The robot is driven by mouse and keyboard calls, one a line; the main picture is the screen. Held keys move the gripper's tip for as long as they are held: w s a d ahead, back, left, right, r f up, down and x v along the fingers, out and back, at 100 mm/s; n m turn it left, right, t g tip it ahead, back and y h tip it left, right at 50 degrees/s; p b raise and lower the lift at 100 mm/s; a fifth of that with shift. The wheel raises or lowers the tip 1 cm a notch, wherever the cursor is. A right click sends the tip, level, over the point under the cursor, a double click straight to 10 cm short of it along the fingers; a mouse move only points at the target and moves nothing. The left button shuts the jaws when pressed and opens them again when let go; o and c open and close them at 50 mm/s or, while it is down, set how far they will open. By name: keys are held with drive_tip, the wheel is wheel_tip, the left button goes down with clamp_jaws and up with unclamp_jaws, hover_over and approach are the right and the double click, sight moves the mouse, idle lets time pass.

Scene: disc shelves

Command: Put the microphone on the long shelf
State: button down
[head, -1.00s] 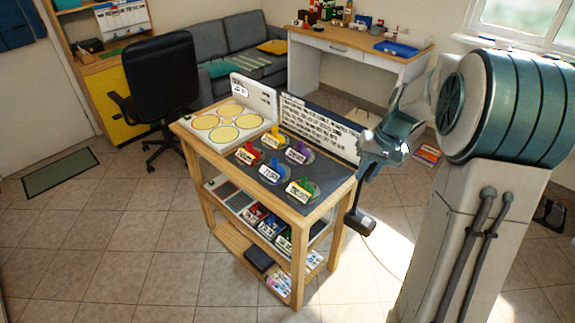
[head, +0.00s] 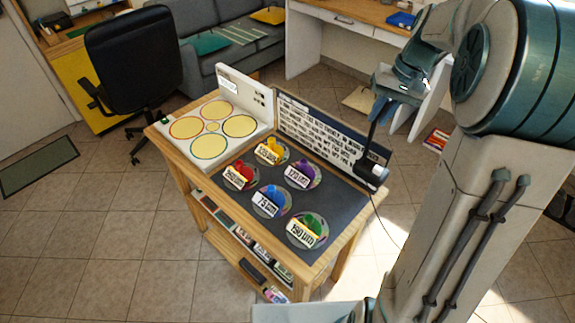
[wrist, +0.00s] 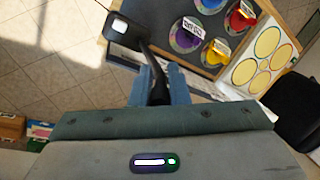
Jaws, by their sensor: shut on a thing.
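My gripper (head: 380,104) is shut on the black stem of the microphone (head: 371,172). The microphone hangs down from the fingers with its wide dark base lowest, in front of the right back corner of the wooden table (head: 215,178) in the head view; whether it touches cannot be told. Lower shelves (head: 246,240) show under the table top; I cannot tell which shelf is the long one.
Several discs with coloured knobs and labels, such as the green one (head: 308,229), lie on the dark top. A white board with yellow circles (head: 212,128) stands at left. A lettered panel (head: 325,130) rises at the back edge. An office chair (head: 128,65) is behind.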

drive_tip(key=shift+w+a, duration=0.2)
drive_tip(key=shift+w, duration=0.1)
drive_tip(key=s+a+f+p, duration=0.2)
drive_tip(key=a+f+p, duration=0.1)
drive_tip(key=a+f, duration=0.7)
drive_tip(key=shift+a+f, duration=0.3)
drive_tip(key=shift+a, duration=0.3)
drive_tip(key=shift+f, duration=0.1)
drive_tip(key=c, duration=1.4)
unclamp_jaws()
drive_tip(key=shift+s, duration=0.1)
